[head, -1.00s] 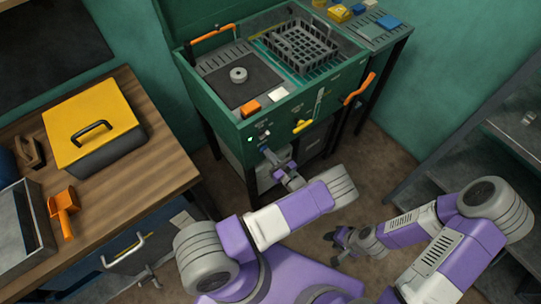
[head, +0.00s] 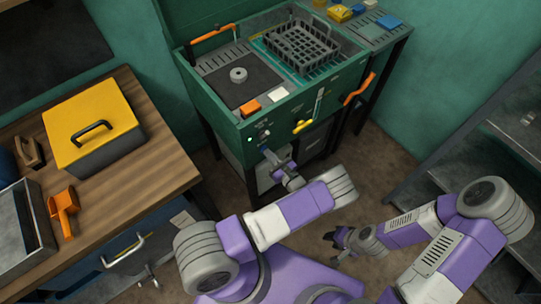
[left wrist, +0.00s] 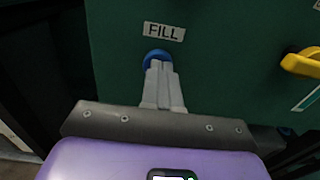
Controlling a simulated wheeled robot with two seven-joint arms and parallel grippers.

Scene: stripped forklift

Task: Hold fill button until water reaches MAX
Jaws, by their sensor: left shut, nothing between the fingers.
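The blue fill button (left wrist: 157,57) sits on the green front panel (left wrist: 225,70) under the FILL label (left wrist: 163,31). My left gripper (left wrist: 159,68) is shut and empty, with its fingertips against the button and covering its lower part. In the head view my left gripper (head: 265,151) is at the front of the green washing machine (head: 222,117), and the button is hidden or too small to make out. A narrow upright gauge (head: 318,104) is on the machine's front, but its water level and MAX mark are too small to read. My right gripper (head: 335,240) hangs low, away from the machine; its fingers are unclear.
A yellow lever (head: 302,126) and orange handles (head: 360,89) stick out from the machine. A dark basket (head: 300,43) is in its open top. A wooden bench (head: 150,150) with a yellow-lidded box (head: 92,118) is at left. Grey shelving (head: 470,160) stands at right.

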